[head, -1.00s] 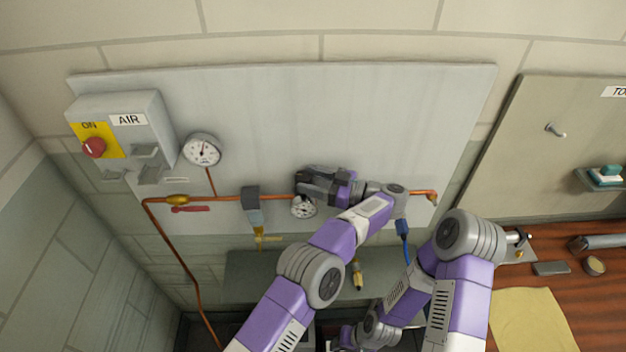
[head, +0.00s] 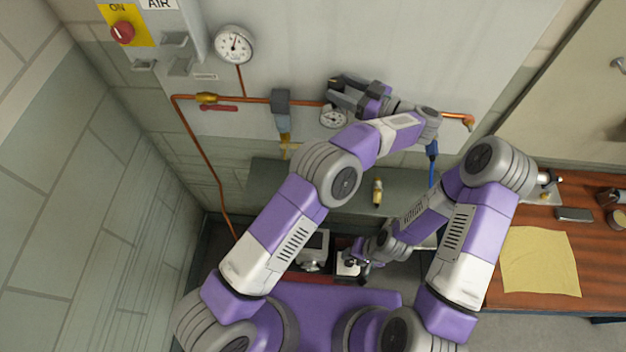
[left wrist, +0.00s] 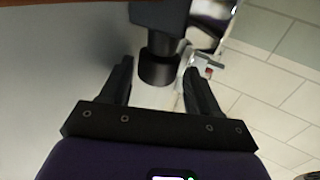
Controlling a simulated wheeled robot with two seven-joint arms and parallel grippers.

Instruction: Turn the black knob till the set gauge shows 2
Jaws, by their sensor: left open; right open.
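The black knob (left wrist: 157,72) hangs below a dark block in the left wrist view. My left gripper (left wrist: 160,80) is open, with one finger on each side of the knob; I cannot tell whether either touches it. In the head view my left gripper (head: 345,92) is at the copper pipe on the grey panel and hides the knob. A small round white gauge (head: 333,118) shows just below it, its reading too small to make out. My right gripper (head: 357,262) is low, in front of the panel, and open.
A larger gauge (head: 234,45) and an air box with a red switch (head: 122,32) are at upper left. The copper pipe (head: 250,99) carries a red-handled valve (head: 218,108). A blue hose (head: 432,165) hangs right of my left gripper. A wooden bench with a yellow cloth (head: 541,262) is at right.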

